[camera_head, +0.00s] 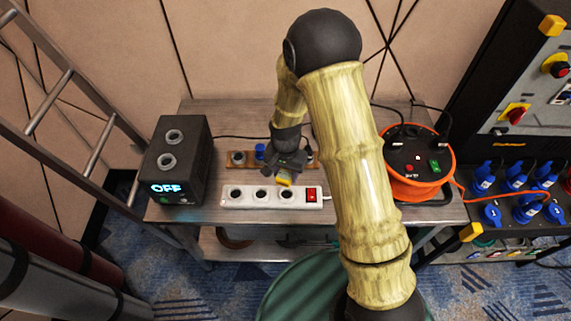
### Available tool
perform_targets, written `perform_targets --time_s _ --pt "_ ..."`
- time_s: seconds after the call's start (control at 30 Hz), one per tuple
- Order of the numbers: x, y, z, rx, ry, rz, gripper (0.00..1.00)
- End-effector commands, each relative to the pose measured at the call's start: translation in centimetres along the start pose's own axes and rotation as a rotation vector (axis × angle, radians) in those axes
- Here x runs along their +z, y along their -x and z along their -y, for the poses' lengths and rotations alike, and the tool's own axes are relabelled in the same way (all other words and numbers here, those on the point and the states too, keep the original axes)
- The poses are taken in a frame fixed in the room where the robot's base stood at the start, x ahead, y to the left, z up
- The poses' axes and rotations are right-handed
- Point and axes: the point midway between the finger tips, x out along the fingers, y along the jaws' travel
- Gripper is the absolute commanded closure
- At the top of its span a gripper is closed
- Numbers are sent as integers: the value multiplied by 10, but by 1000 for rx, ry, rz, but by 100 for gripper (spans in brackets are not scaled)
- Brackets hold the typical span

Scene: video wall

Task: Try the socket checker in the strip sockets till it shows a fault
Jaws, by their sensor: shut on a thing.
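A white socket strip (248,204) lies along the front of the table, with three round dark sockets in view and a red switch (311,193) at its right end. My gripper (285,177) is above the back edge of the strip, near its third socket from the left. It is shut on a small yellow thing (283,182), probably the socket checker, mostly hidden by the fingers. The third socket shows just in front of it, and I see no plug in it. I cannot tell any indicator light on the checker.
A wooden board (222,158) with round fittings, one blue, lies behind the strip. An orange cable reel (424,185) stands right of my arm. Bare table (190,214) shows front left. A ladder (70,100) leans at left.

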Motion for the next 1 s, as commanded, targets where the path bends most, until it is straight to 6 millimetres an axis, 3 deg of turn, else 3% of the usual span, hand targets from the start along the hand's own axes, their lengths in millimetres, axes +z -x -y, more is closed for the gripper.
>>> perform_targets --time_s 0.43,1.0 --pt "-1 -6 -1 0 -2 0 90" --pt "-1 -50 -1 0 -1 0 90"
